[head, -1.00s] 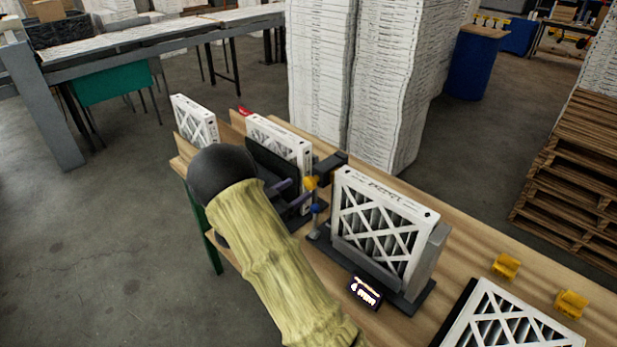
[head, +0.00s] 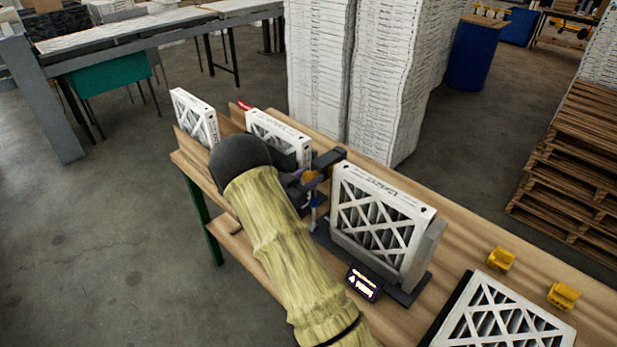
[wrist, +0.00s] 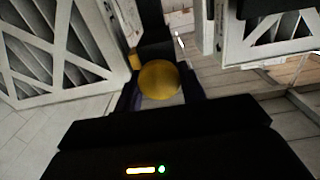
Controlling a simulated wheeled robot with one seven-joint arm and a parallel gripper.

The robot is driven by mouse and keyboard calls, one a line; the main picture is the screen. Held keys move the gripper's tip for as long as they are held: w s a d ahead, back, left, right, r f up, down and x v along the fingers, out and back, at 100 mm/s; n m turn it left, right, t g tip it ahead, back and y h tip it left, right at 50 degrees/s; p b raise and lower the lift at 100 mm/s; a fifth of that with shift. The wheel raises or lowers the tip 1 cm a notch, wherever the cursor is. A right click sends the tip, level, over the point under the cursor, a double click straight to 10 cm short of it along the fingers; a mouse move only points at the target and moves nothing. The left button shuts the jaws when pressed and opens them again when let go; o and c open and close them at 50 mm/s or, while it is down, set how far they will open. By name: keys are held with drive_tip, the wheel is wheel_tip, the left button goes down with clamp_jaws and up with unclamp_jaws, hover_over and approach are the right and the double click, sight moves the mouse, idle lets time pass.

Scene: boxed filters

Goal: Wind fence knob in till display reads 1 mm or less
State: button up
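The yellow fence knob (head: 311,176) is on the dark fixture between two upright filters, and it also shows large in the wrist view (wrist: 159,80). My gripper (wrist: 160,90) reaches the knob, with one dark finger on each side of it. I cannot tell whether the fingers press on it. In the head view my forearm and its dark wrist hide most of the gripper. The small dark display (head: 363,284) stands at the fixture's front with lit characters too small to read. A white-framed filter (head: 380,218) stands upright in the grey holder (head: 424,262).
Another filter (head: 278,138) stands behind my wrist, and one more (head: 194,117) is at the table's far left end. A filter lies flat (head: 500,318) at the right front. Two yellow blocks (head: 501,259) sit on bare wood. White stacks (head: 375,80) rise behind the table.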

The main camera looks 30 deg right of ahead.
drive_tip(key=shift+f+m+b, duration=0.15)
drive_tip(key=shift+m+b, duration=0.25)
drive_tip(key=shift+b, duration=0.55)
drive_tip(key=m+b, duration=0.1)
drive_tip(key=b, duration=0.2)
drive_tip(key=shift+f+m, duration=0.15)
drive_tip(key=shift+m, duration=0.25)
drive_tip(key=m+b, duration=0.4)
drive_tip(key=b, duration=0.5)
drive_tip(key=shift+s+f+m, duration=0.1)
drive_tip(key=shift+f+m, duration=0.05)
drive_tip(key=shift+m, duration=0.15)
drive_tip(key=m+b, duration=0.3)
drive_tip(key=b, duration=0.3)
drive_tip(key=shift+m, duration=0.3)
drive_tip(key=shift+r+m+b, duration=0.3)
drive_tip(key=shift+m+b, duration=0.3)
drive_tip(key=shift+b, duration=0.35)
drive_tip(key=o, duration=0.9)
drive_tip(key=shift+o, duration=0.2)
